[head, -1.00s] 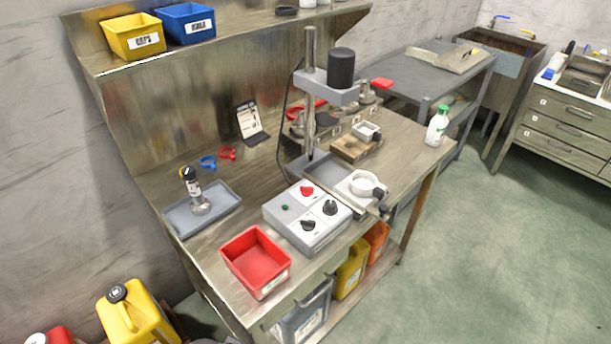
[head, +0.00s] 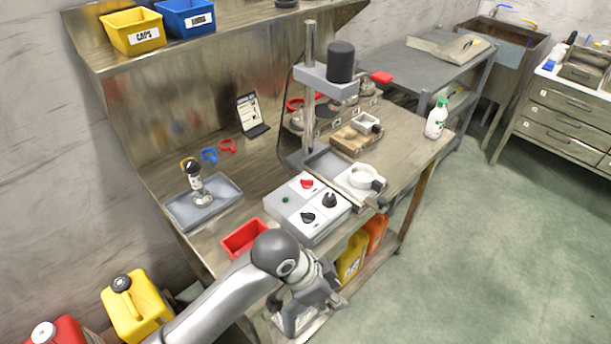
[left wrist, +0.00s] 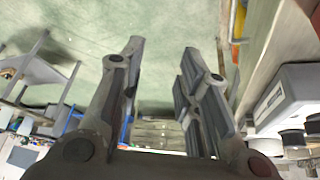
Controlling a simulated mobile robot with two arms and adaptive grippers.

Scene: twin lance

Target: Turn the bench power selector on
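The control box (head: 308,208) is a light grey block on the bench, with a red knob (head: 307,184), two black knobs (head: 329,200) and (head: 308,217), and a small green light or button (head: 285,199). Which knob is the power selector I cannot read from its label. My left gripper (head: 330,293) is in front of the bench edge, below and apart from the box. In the left wrist view its two fingers (left wrist: 160,85) are spread with nothing between them, and a grey box (left wrist: 288,95) shows at the right. My right gripper is out of view.
A red bin (head: 243,237) stands left of the box, partly behind my left arm. A grey tray (head: 205,207) holds a small upright tool. A press column (head: 309,90) and a white ring-shaped part (head: 362,177) stand behind and right of the box.

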